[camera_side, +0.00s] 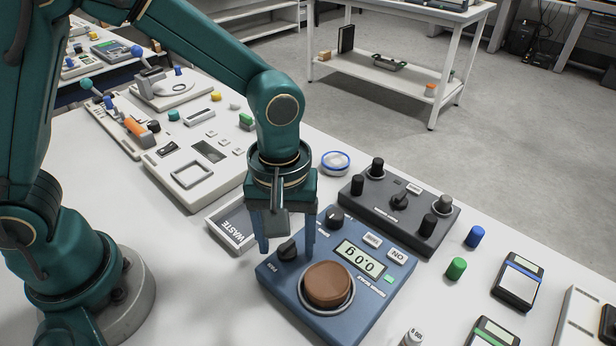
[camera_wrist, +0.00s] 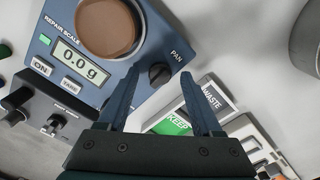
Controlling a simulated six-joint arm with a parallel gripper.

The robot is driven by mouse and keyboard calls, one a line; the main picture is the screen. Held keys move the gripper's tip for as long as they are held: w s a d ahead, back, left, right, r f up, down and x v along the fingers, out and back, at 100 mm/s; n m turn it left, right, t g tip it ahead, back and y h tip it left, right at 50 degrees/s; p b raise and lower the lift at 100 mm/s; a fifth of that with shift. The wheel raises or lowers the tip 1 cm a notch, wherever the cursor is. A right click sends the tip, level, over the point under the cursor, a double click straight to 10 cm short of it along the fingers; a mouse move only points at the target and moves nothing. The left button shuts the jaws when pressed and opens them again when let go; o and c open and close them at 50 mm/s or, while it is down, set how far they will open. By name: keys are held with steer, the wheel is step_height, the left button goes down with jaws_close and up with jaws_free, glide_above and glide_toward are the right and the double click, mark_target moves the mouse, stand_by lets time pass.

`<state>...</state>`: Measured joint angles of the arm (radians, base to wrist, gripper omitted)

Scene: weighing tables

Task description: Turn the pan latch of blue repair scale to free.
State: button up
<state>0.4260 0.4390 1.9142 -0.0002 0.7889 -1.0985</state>
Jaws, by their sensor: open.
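The blue repair scale (camera_side: 375,245) reads 0.0 g and also shows in the wrist view (camera_wrist: 108,92). A brown round piece (camera_side: 328,284) lies on its round pan; it is at the top of the wrist view (camera_wrist: 105,25). The black pan latch knob (camera_side: 288,250) is at the scale's left corner, beside the PAN label in the wrist view (camera_wrist: 159,75). Its exact setting is too small to read. My gripper (camera_side: 286,249) is open over the knob, and its fingertips in the wrist view (camera_wrist: 161,72) lie to either side, apparently apart from it.
A second black knob (camera_side: 334,218) is on the scale's far edge. A dark grey device with knobs (camera_side: 425,238) stands behind it. A WASTE tray (camera_side: 216,238) lies close to the left. Green (camera_side: 456,268) and blue (camera_side: 475,237) cylinders stand at right.

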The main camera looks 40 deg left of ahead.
jaws_close()
steer(key=shift+m, duration=0.3)
steer(key=m, duration=1.2)
steer(key=shift+m, duration=2.6)
